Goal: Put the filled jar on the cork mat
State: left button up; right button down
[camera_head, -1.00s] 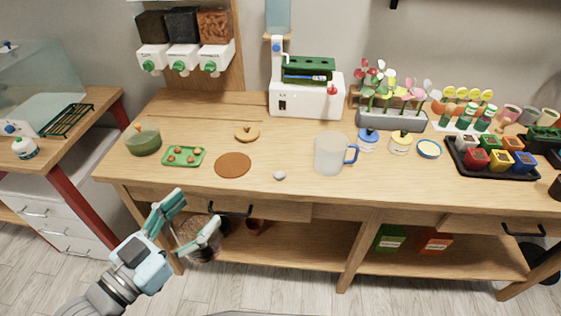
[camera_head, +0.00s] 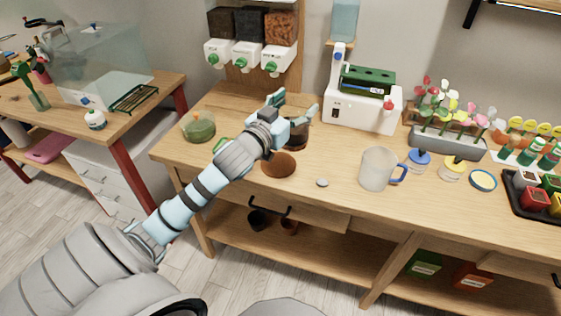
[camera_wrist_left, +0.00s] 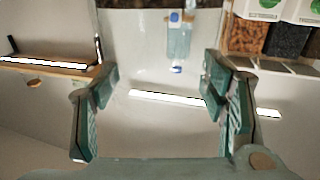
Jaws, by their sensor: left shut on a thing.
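The filled jar (camera_head: 297,136), clear glass with dark brown contents, is between the fingers of my left gripper (camera_head: 295,106). It appears upright, just behind and right of the cork mat. My forearm and gripper hide part of it, and I cannot tell whether its base touches the table. The cork mat (camera_head: 278,165) is a flat brown disc near the table's front edge, with its top bare. In the left wrist view the fingers (camera_wrist_left: 160,105) stand apart on both sides; the jar's glass is hard to make out there. My right gripper is not in view.
A white knob-like piece (camera_head: 322,182) and a clear mug (camera_head: 378,168) stand right of the mat. A green bowl (camera_head: 198,127) and a partly hidden green tray (camera_head: 221,144) are to the left. Dispensers (camera_head: 247,55) hang behind; a white machine (camera_head: 362,105) stands at back right.

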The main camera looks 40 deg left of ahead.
pick_arm(q)
jog(key=w+a+r+n+g+y, duration=0.1)
jog(key=w+a+r+n+y, duration=0.25)
jog(key=a+r, duration=0.3)
notch_tip(320, 180, down, 20)
jog(key=s+b, duration=0.1)
jog(key=b, duration=0.4)
jog(key=shift+a+f+m+y, duration=0.2)
jog(key=shift+a+m+y, duration=0.05)
jog(key=shift+m+y, duration=0.1)
jog(key=o, duration=1.9)
jog(key=shift+o, duration=0.2)
jog(key=b+v, duration=0.1)
jog(key=v, duration=1.1)
